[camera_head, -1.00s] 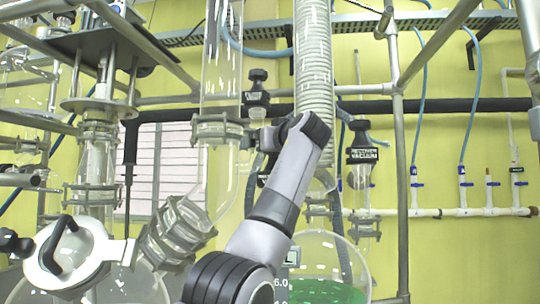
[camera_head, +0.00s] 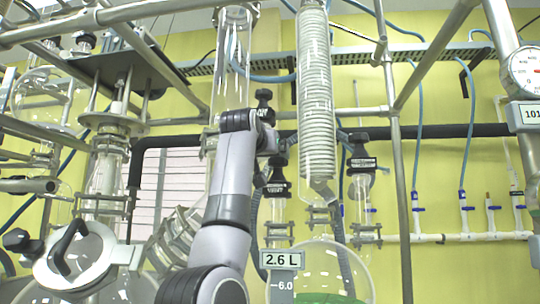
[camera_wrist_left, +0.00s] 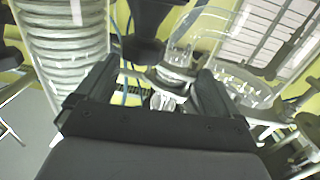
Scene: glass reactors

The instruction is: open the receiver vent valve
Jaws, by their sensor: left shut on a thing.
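The receiver vent valve (camera_head: 277,187) is a black-topped valve with a dark label plate on a glass neck, right of my forearm in the head view. Its label is too small to read surely. My left gripper (camera_wrist_left: 158,65) has its two dark fingers on either side in the wrist view, shut on the valve's black handle (camera_wrist_left: 147,45). The exact contact is partly hidden. In the head view my wrist covers the area left of the handle. A similar black valve with a label (camera_head: 362,163) stands to the right. My right gripper is not in view.
A coiled glass condenser (camera_head: 316,100) stands close right of my left wrist. Metal frame posts (camera_head: 398,180) and a round gauge (camera_head: 525,70) are at the right.

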